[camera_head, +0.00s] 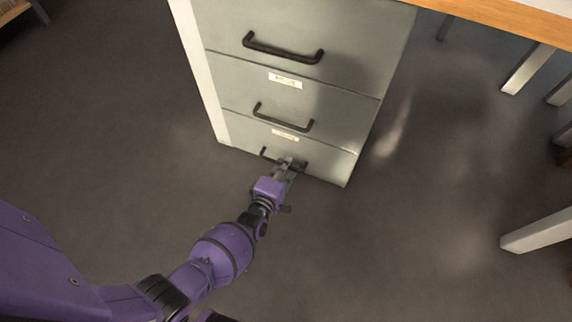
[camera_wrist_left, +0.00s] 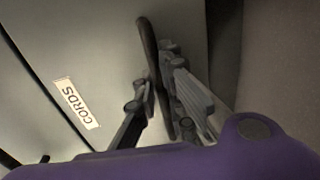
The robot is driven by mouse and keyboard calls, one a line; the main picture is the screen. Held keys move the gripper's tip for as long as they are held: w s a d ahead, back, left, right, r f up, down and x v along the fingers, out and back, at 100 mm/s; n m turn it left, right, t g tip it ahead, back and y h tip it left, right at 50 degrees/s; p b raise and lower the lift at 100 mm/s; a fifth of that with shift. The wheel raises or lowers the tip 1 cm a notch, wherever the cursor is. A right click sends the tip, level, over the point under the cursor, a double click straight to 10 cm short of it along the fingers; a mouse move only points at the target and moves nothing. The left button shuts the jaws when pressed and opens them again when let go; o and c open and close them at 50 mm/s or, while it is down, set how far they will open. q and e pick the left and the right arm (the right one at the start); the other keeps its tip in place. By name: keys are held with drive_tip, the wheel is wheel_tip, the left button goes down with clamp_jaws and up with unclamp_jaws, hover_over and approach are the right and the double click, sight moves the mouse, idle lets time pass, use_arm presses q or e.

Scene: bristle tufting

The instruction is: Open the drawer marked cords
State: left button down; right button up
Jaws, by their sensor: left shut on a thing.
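The grey cabinet's bottom drawer (camera_head: 325,164) is the lowest of three. Its label reads CORDS (camera_wrist_left: 77,103) in the left wrist view; the print is too small to read in the head view. The drawer front looks flush with the fronts above it. Its dark bar handle (camera_wrist_left: 147,40) runs between the fingers of my left gripper (camera_wrist_left: 157,82), which is shut on it. In the head view the left gripper (camera_head: 287,166) covers part of this handle (camera_head: 265,153). My right gripper is in neither view.
The middle drawer (camera_head: 240,95) and top drawer (camera_head: 350,65) above have similar black handles. A wooden tabletop (camera_head: 500,20) juts out at the upper right, with pale legs (camera_head: 528,70) beyond. The dark floor (camera_head: 400,240) before the cabinet is clear.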

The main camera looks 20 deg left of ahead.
use_arm(q)
drive_tip(key=f+v, duration=0.2)
drive_tip(key=v, duration=1.1)
drive_tip(key=s+f+p+v, duration=0.1)
drive_tip(key=f+v, duration=0.2)
drive_tip(key=v, duration=0.9)
drive_tip(key=f+p+v, duration=0.1)
drive_tip(key=f+v, duration=0.2)
drive_tip(key=v, duration=1)
drive_tip(key=shift+s, duration=0.65)
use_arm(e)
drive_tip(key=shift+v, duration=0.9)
use_arm(q)
drive_tip(key=shift+d+r, duration=0.1)
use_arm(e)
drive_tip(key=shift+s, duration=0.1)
